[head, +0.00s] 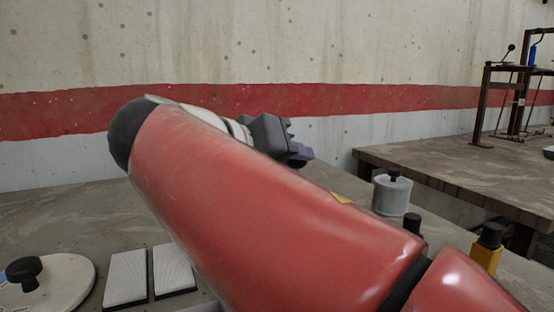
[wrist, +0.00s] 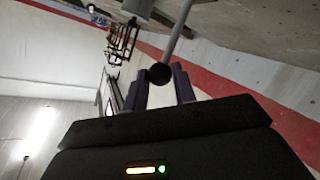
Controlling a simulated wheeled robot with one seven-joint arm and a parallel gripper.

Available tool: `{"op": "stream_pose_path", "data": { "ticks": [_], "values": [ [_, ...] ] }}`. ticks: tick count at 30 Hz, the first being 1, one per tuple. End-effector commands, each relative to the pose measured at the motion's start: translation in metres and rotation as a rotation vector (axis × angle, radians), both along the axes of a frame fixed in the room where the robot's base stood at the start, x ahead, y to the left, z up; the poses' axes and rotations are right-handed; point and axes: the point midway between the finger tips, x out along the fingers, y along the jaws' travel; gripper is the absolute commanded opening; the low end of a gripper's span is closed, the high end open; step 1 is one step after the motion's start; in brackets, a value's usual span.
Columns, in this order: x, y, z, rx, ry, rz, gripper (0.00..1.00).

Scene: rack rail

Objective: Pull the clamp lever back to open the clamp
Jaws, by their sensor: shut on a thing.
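A lever with a black ball knob (wrist: 159,74) and a thin grey rod (wrist: 180,30) shows in the wrist view. The knob sits between the two dark purple fingers of my gripper (wrist: 158,86), which is shut on it. The rod runs from the knob to the top edge of the picture. The lever's base and the clamp body are out of view there. In the head view my gripper (head: 301,153) is at the far side of my red arm, which hides the lever and clamp.
On the near bench are a round plate with a black knob (head: 68,285), two pale ribbed pads (head: 127,278), a grey lidded pot (head: 391,193) and a yellow block with a black top (head: 487,250). A second bench (head: 430,165) at right carries a dark metal frame (head: 486,105).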

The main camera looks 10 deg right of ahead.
Motion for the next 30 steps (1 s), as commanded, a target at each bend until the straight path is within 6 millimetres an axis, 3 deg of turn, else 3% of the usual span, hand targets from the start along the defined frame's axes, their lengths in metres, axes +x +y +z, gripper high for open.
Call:
{"op": "stream_pose_path", "data": {
  "ticks": [14,15,18,30],
  "values": [
    [-0.0008,0.0026,-0.0003,-0.014,-0.003,0.003,0.0],
    [-0.0008,0.0026,-0.0003,-0.013,-0.003,0.004,0.32],
    [-0.0007,0.0023,-0.0004,-0.013,-0.003,0.003,0.45],
    [-0.005,0.008,0.0021,-0.012,-0.003,0.003,0.48]
  ]
}}
